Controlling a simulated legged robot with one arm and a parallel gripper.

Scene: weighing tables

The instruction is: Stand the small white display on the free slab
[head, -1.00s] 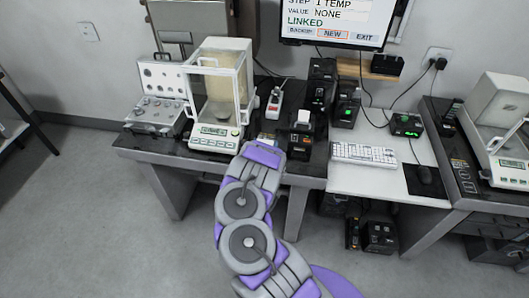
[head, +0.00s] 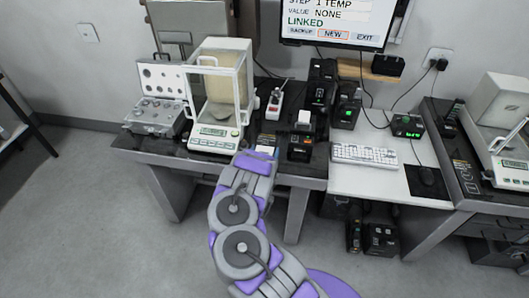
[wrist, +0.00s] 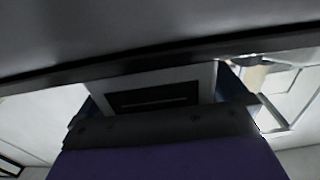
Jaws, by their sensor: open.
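My gripper (head: 255,161) is at the front edge of the dark-topped table, right of the glass-sided balance; my arm hides its fingertips in the head view. In the wrist view, a white-framed piece with a dark panel (wrist: 158,95) shows just beyond my gripper (wrist: 160,112), between its bluish sides. It may be the small white display; I cannot tell whether the gripper touches it. The jaws are open. A small pale-blue item (head: 267,141) lies on the table just beyond my gripper. I cannot make out which surface is the free slab.
The balance (head: 216,105) stands left of my gripper, with an open weight case (head: 155,110) further left. A keyboard (head: 364,154) lies on the white desk. The floor (head: 110,230) in front is clear.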

